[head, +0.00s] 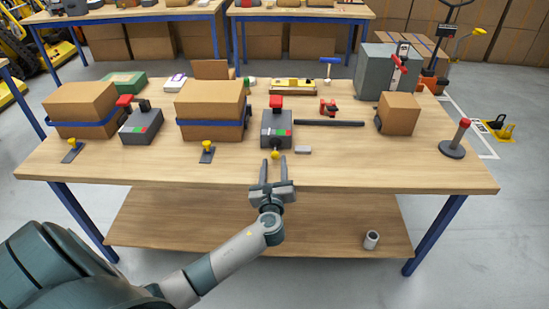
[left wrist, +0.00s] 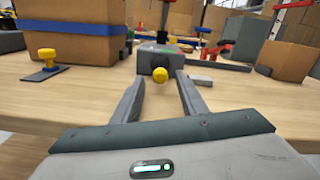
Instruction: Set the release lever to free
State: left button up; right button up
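A grey box (head: 270,132) with a red grip on top and green and red marks stands at the middle of the table's front. A yellow ball knob (head: 275,155) sticks out from its front, low down; which part is the release lever I cannot tell for sure. In the left wrist view the yellow knob (left wrist: 160,73) shows between the fingertips, at or just beyond them. My left gripper (head: 274,161) is open and empty, its fingers pointing at the box. My right gripper is not in view.
A similar grey box (head: 141,128) stands left, between two cardboard boxes with blue bands. Yellow-knobbed plates (head: 207,152) lie near the front edge. A small grey block (head: 303,150) lies right of my fingers, with a dark bar (head: 330,123) behind it. The front right tabletop is mostly clear.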

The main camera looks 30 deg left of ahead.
aim_at(275, 157)
pick_arm(q)
jog(key=shift+x, duration=1.5)
jog(key=shift+a, duration=0.1)
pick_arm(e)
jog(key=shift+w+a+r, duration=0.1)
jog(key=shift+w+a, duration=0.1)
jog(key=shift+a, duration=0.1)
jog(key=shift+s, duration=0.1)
pick_arm(q)
grip_shut()
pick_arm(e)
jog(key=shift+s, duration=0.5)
